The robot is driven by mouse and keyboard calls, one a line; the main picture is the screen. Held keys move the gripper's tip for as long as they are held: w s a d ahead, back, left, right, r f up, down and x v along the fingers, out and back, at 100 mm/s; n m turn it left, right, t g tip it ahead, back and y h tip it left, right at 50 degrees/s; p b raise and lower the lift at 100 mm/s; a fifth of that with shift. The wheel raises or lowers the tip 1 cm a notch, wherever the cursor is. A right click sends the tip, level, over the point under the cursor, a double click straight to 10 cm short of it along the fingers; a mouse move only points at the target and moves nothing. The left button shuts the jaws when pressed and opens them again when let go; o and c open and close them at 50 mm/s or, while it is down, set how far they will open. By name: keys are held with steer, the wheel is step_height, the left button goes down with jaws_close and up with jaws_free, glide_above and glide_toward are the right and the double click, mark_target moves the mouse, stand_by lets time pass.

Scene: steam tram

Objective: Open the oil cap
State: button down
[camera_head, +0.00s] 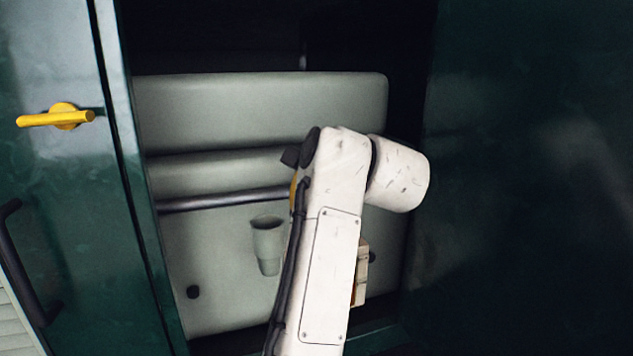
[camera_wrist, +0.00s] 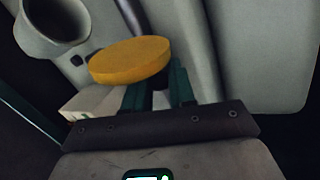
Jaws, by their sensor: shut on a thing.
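A round yellow-orange cap (camera_wrist: 130,60) sits at the tips of my gripper (camera_wrist: 158,88) in the wrist view. The gripper's dark green fingers are shut on it, and the cap hides their ends. A pale grey, funnel-shaped filler neck (camera_head: 267,246) is fixed to the light grey casing in the head view. In the wrist view the neck (camera_wrist: 48,38) is at the upper left, with a dark, uncovered mouth. The cap is apart from the neck in the picture, off to its lower right.
The light grey casing (camera_head: 255,105) stands inside a dark opening. A dark horizontal pipe (camera_head: 222,199) runs across it. A green panel with a yellow handle (camera_head: 60,117) and a black grab handle (camera_head: 24,262) is at the left. A dark green panel (camera_head: 530,180) bounds the right.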

steer(key=shift+d, duration=0.1)
steer(key=c, duration=1.1)
jaws_free()
steer(key=shift+o, duration=0.2)
steer(key=b+v, duration=0.2)
steer(key=v, duration=0.8)
steer(key=shift+s, duration=0.3)
steer(key=shift+d+r, duration=0.1)
steer(key=shift+d, duration=0.05)
